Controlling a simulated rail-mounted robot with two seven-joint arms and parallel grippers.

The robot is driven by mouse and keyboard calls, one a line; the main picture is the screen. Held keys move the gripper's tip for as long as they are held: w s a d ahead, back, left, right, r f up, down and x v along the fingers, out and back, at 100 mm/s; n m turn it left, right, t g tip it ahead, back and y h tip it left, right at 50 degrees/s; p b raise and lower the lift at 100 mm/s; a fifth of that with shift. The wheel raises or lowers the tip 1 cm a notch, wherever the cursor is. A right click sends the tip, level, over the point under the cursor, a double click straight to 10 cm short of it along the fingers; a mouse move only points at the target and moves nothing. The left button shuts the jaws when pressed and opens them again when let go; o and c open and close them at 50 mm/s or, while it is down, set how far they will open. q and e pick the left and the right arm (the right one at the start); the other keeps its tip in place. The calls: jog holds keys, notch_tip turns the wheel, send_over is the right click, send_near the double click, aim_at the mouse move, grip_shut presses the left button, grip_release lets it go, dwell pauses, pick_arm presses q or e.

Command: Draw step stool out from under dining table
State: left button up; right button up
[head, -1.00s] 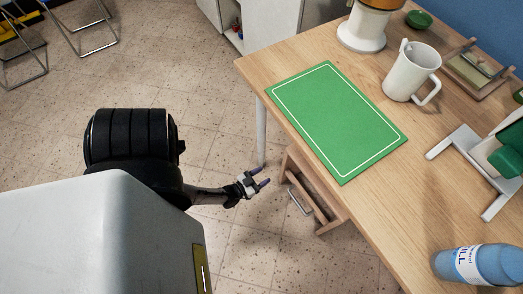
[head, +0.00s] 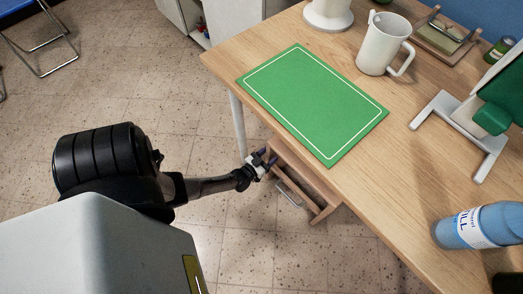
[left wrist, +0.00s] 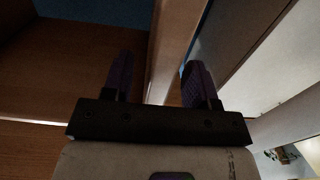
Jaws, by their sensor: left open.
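The wooden step stool (head: 325,208) sticks out partly from under the dining table (head: 385,205); the tabletop hides the rest of it. A metal bar handle (head: 288,193) shows at its side. My left gripper (head: 265,157) is at the stool's far left end, close to the table edge. In the left wrist view its two dark fingers (left wrist: 160,82) are apart, with the edge of a wooden board (left wrist: 168,45) running between them. I cannot tell whether either finger touches the board. My right gripper is not in view.
On the table are a green mat (head: 315,105), a white mug (head: 385,45), a blue bottle (head: 475,226) and a white stand (head: 455,130). A table leg (head: 237,122) stands just beyond my left gripper. The tiled floor (head: 150,95) to the left is open.

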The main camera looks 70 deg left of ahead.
pick_arm(q)
jog(key=shift+x, duration=0.8)
grip_shut()
dwell(1.0)
